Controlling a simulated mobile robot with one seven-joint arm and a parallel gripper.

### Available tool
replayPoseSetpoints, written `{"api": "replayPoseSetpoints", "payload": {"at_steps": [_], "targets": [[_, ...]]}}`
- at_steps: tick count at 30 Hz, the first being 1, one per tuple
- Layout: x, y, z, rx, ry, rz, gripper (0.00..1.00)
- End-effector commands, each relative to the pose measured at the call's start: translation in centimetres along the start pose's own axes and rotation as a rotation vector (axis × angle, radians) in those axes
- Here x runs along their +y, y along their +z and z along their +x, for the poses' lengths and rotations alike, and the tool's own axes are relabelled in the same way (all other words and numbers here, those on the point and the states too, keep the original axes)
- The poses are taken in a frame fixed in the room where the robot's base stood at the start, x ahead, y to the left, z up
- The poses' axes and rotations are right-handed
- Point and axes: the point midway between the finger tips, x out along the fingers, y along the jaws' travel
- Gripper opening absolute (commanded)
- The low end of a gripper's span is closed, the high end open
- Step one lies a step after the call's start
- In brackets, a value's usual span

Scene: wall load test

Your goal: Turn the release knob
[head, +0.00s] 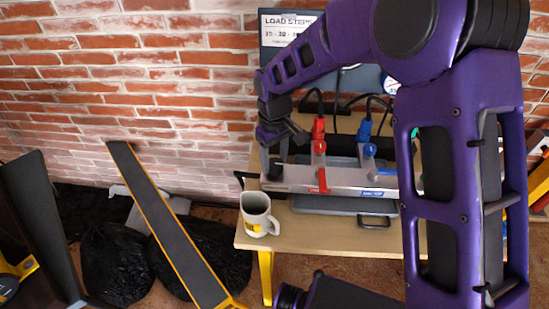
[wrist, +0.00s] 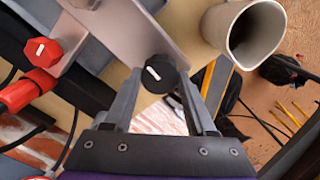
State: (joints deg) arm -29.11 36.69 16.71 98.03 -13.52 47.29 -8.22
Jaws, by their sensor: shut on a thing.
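The black release knob (wrist: 158,73) sits at the end of a grey metal manifold (wrist: 122,30). It is round, with a short white mark on its face, which lies slanted in the wrist view. My gripper (wrist: 159,82) has one finger on each side of the knob and is shut on it. In the head view my gripper (head: 284,150) reaches down from above onto the left end of the manifold, and the knob (head: 275,170) shows partly under the fingers.
A grey-white mug (head: 259,214) stands near the table's (head: 330,238) left front corner, close to the manifold. A red valve (head: 319,146) and a blue valve (head: 368,150) with hoses rise right of my gripper. A brick wall stands behind; black bags (head: 118,265) lie on the floor.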

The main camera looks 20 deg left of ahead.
Motion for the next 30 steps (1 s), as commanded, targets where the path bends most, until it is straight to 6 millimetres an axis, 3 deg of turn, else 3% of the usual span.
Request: {"api": "replayPoseSetpoints", "payload": {"at_steps": [20,21,25,30], "targets": [[0.04,-0.08,-0.1,0.003,0.002,-0.061,0.01],[0.04,-0.08,-0.1,0.003,0.002,-0.061,0.62],[0.03,-0.07,-0.08,0.002,0.001,-0.06,0.85],[0.01,-0.03,-0.04,0.001,0.001,-0.059,0.86]]}}
